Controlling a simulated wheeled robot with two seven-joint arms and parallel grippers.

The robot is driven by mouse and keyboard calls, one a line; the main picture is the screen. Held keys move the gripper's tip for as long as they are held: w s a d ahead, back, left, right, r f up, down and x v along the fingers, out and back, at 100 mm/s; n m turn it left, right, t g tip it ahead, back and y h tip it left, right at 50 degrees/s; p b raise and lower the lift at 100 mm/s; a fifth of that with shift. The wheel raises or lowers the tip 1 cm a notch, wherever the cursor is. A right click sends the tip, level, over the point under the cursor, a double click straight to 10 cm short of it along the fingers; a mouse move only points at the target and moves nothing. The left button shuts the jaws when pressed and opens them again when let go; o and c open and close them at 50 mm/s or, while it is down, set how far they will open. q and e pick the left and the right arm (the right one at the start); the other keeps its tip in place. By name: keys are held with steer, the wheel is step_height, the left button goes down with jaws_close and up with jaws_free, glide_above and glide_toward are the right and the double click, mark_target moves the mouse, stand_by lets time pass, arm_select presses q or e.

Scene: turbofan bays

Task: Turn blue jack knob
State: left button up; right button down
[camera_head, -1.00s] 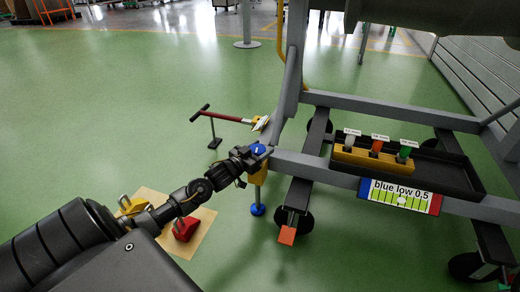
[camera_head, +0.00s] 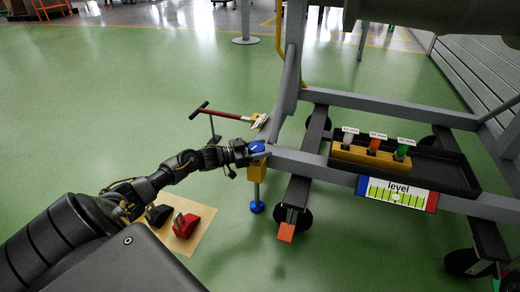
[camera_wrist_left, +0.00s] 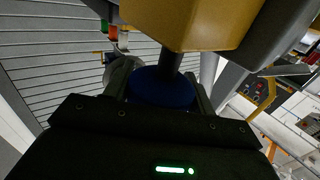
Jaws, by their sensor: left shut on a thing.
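The blue jack knob (camera_head: 257,147) sits on top of the yellow jack block (camera_head: 257,171) at the frame's corner. A thin leg runs down from the block to a blue foot on the floor. My left gripper (camera_head: 250,151) is shut on the knob from the left. In the left wrist view the blue knob (camera_wrist_left: 163,88) lies between the fingers, with the yellow block close to it and a dark shaft between them. My right gripper is not in view.
A black tray (camera_head: 450,174) on the grey frame has a yellow holder (camera_head: 370,157) with labelled white, orange and green pieces. A red-handled bar (camera_head: 220,112) stands behind my left arm. A red block (camera_head: 185,225) lies on a tan mat. Green floor is open at left.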

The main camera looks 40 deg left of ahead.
arm_select(q)
steer(key=shift+f, duration=0.1)
stand_by(0.3)
steer(key=o, duration=1)
